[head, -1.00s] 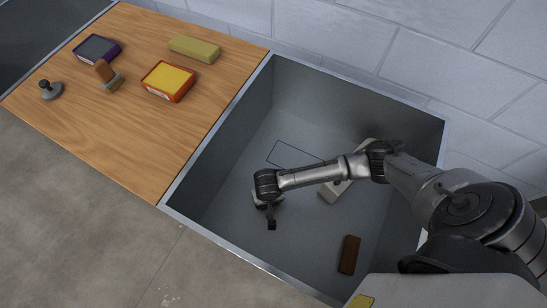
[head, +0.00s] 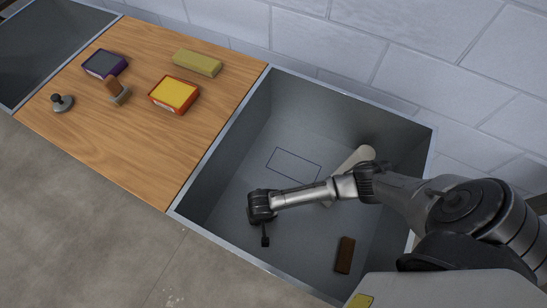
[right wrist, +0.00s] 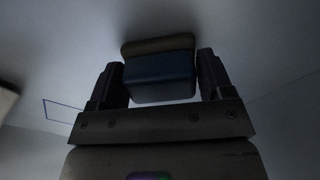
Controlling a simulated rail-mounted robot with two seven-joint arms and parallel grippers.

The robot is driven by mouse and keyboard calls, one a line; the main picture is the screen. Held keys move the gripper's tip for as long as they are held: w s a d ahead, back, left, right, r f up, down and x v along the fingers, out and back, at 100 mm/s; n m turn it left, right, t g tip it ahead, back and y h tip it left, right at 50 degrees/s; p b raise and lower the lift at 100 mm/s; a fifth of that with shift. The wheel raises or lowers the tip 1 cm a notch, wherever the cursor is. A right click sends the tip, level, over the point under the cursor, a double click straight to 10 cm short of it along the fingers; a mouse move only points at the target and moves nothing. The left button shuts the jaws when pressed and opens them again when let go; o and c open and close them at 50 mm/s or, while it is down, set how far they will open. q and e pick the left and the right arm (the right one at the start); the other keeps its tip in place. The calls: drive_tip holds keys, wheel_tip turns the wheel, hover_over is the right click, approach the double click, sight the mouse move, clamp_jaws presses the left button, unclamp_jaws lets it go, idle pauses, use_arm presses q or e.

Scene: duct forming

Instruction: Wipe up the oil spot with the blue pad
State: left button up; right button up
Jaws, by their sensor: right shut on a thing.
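In the right wrist view my right gripper (right wrist: 160,78) is shut on the blue pad (right wrist: 160,88). The pad is a dark blue block with a brownish layer on its far side, between the two fingers. In the head view my right wrist is low inside the grey open duct (head: 262,95), near its front left wall. The pad is hidden there beneath the wrist. I cannot make out the oil spot in either view. A thin dark blue rectangle outline (head: 294,165) is drawn on the duct floor behind my right forearm. My left gripper is not in view.
A brown block (head: 345,255) and a cream-coloured piece (head: 352,162), partly behind my arm, lie in the duct. The wooden board (head: 140,150) at left holds a yellow-green block (head: 197,63), orange box (head: 174,95), purple box (head: 104,64), brown-handled tool (head: 118,92) and grey knobbed tool (head: 62,103).

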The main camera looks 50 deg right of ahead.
drive_tip(key=shift+w+d, duration=0.25)
drive_tip(key=shift+d, duration=0.7)
drive_tip(key=shift+w+d+p, duration=0.3)
drive_tip(key=shift+d+p, duration=0.05)
drive_tip(key=shift+d, duration=0.7)
drive_tip(key=shift+w+d+p, duration=0.3)
drive_tip(key=shift+d+p, duration=0.1)
drive_tip(key=shift+d, duration=0.7)
drive_tip(key=shift+w+d+p, duration=0.3)
drive_tip(key=shift+d+p, duration=0.05)
drive_tip(key=shift+d, duration=0.7)
drive_tip(key=r+p, duration=0.1)
drive_tip(key=d+r+p, duration=0.1)
drive_tip(key=shift+w+r+p, duration=0.1)
drive_tip(key=shift+r+p, duration=0.25)
drive_tip(key=shift+r, duration=0.05)
wheel_tip(320, 180, up, 3)
drive_tip(key=p, duration=0.3)
drive_tip(key=shift+p, duration=0.35)
wheel_tip(320, 180, up, 2)
drive_tip(key=p, duration=0.3)
drive_tip(key=shift+a+r, duration=0.1)
